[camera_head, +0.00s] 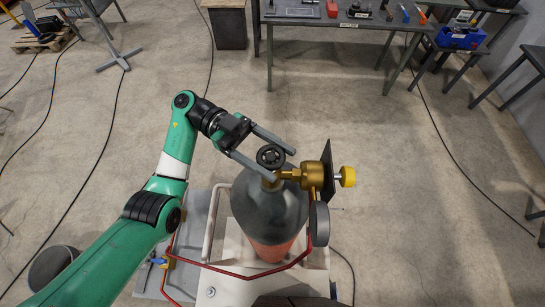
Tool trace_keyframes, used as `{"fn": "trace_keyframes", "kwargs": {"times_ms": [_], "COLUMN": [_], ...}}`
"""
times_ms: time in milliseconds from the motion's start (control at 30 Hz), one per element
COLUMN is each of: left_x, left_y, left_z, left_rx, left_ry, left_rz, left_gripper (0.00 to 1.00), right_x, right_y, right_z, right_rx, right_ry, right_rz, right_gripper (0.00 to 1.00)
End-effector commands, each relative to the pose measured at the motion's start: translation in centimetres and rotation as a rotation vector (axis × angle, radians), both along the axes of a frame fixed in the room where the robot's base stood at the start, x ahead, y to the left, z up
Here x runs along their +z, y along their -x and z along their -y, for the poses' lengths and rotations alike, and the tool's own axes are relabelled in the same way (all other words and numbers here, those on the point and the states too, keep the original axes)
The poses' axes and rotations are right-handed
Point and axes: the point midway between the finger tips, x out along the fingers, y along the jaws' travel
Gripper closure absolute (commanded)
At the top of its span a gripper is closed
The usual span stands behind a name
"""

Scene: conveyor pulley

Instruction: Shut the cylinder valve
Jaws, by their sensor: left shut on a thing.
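The gas cylinder (270,212) stands upright, dark grey on top and red-orange lower down. Its black round valve handwheel (271,156) sits at the top. A brass regulator (314,176) with a yellow knob (347,176) is attached to the right of the valve. My left gripper (279,164) reaches in from the left, with one long finger on each side of the handwheel, and is shut on it. The contact points are partly hidden by the wheel. My right gripper is not in view.
The cylinder stands on a pale cart (213,290) with a red rail or hose around it. A dark plate (327,165) stands upright by the regulator. A workbench (345,25) with tools is at the back. Cables cross the open floor.

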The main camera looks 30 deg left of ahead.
Motion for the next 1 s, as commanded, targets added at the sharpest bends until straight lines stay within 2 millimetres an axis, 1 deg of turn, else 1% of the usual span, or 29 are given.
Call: {"fn": "trace_keyframes", "kwargs": {"times_ms": [300,333,400,500,833,933,1000], "left_x": [0.1,0.1,0.1,0.1,0.3,1.3,2.5], "left_y": [0.0,0.0,0.0,0.0,0.0,0.0,0.0], "left_z": [0.0,0.0,0.0,0.0,0.0,0.0,0.0], "left_rx": [-0.003,-0.003,-0.003,-0.002,-0.001,-0.002,-0.002], "left_ry": [0.000,0.000,0.000,0.000,-0.001,-0.002,-0.002], "left_rz": [0.003,0.003,0.003,0.002,0.003,0.007,0.008], "left_gripper": [0.87,0.29,0.17,0.01,0.01,0.01,0.01], "right_x": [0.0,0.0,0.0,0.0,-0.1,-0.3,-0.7], "right_y": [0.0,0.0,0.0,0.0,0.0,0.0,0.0], "right_z": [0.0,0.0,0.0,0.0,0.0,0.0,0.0], "right_rx": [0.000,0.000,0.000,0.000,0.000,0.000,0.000], "right_ry": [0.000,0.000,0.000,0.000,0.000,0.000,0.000], "right_rz": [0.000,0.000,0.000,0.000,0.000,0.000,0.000], "right_gripper": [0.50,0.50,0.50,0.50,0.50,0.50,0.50]}}
